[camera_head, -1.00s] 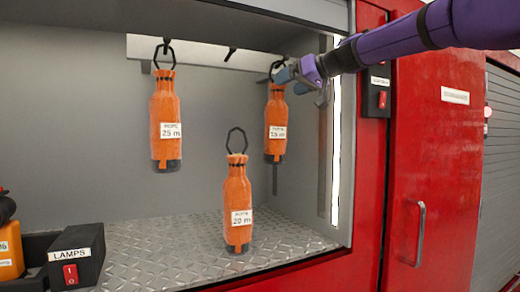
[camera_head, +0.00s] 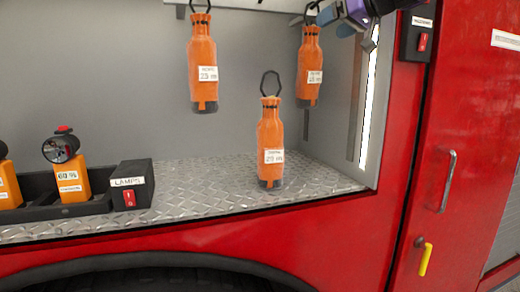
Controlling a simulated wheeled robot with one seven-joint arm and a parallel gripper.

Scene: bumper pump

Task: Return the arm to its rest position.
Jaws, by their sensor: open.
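My gripper (camera_head: 334,20) is at the top edge of the view, just right of the loop of the right hanging orange rope bag (camera_head: 310,70). It is open and I see nothing in it; its upper part is cut off by the picture edge. That bag hangs upright below its black loop. A second orange bag (camera_head: 203,68) hangs to the left. A third orange bag (camera_head: 270,150) stands upright on the metal shelf with its loop up. Whether my gripper touches the right loop, I cannot tell.
The treadplate shelf (camera_head: 205,185) is in a red truck's locker. A lamp tray (camera_head: 90,207) with orange lamps (camera_head: 72,180) and a switch box (camera_head: 132,183) are at left. A switch (camera_head: 417,35) and a door handle (camera_head: 448,180) are at right.

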